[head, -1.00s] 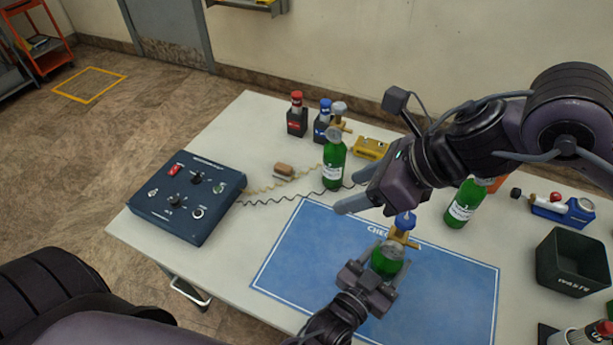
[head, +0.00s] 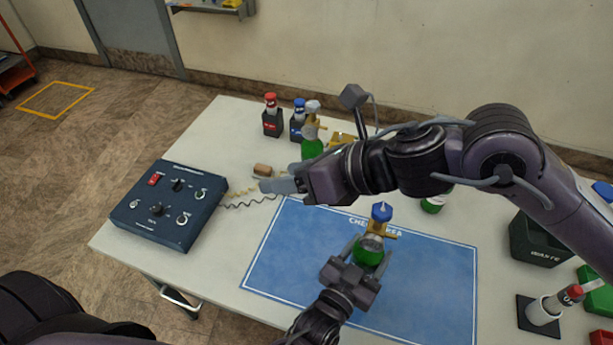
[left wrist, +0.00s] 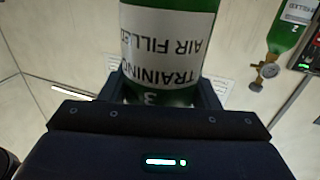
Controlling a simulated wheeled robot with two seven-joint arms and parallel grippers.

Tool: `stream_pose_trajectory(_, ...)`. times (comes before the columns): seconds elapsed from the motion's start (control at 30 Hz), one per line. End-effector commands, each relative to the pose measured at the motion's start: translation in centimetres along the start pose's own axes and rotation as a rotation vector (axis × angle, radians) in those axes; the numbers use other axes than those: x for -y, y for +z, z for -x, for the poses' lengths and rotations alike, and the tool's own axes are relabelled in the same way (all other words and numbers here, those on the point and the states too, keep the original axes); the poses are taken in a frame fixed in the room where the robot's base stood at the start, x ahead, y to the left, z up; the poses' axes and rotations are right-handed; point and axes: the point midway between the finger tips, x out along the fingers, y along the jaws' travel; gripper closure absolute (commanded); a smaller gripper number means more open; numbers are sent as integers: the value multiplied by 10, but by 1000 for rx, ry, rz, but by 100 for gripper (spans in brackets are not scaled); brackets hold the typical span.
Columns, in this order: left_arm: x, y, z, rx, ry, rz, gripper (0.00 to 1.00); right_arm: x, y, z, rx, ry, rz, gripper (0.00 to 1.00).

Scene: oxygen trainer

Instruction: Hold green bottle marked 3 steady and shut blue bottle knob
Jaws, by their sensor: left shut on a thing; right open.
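The green bottle marked 3 (head: 368,253) stands on the blue check mat (head: 300,262), with a brass valve and a blue knob (head: 382,212) on top. My left gripper (head: 369,250) is shut around its body. In the left wrist view the bottle (left wrist: 165,45) sits between the fingers, its white label and 3 upside down. My right gripper (head: 268,185) is open and empty, up and left of the blue knob, with its fingers pointing left. It is apart from the knob.
Another green bottle (head: 312,149) stands behind my right gripper; one more (head: 433,205) is mostly hidden by my right arm. A blue control box (head: 165,205) lies at left. Red (head: 271,115) and blue (head: 298,122) bottles stand at the back. A waste bin (head: 540,240) is at right.

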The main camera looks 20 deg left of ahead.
Motion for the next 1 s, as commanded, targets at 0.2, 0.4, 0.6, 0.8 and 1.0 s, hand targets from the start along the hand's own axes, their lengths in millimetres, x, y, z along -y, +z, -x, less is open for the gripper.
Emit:
stream_pose_trajectory(0.2, 0, -3, -1, -6, 0, 1, 90, 0, -2, 3, 9, 27, -84, 47)
stream_pose_trajectory(0.4, 0, -3, -1, -6, 0, 1, 90, 1, -13, 19, 40, 170, -508, 47)
stream_pose_trajectory(0.6, 0, -3, -1, -6, 0, 1, 90, 15, -34, 49, 43, 358, -1091, 47)
stream_pose_trajectory(0.8, 0, -3, -1, -6, 0, 1, 90, 48, -67, 86, 29, 514, -1674, 47)
stream_pose_trajectory(1.0, 0, -3, -1, -6, 0, 1, 90, 85, -114, 125, 10, 646, -2214, 47)
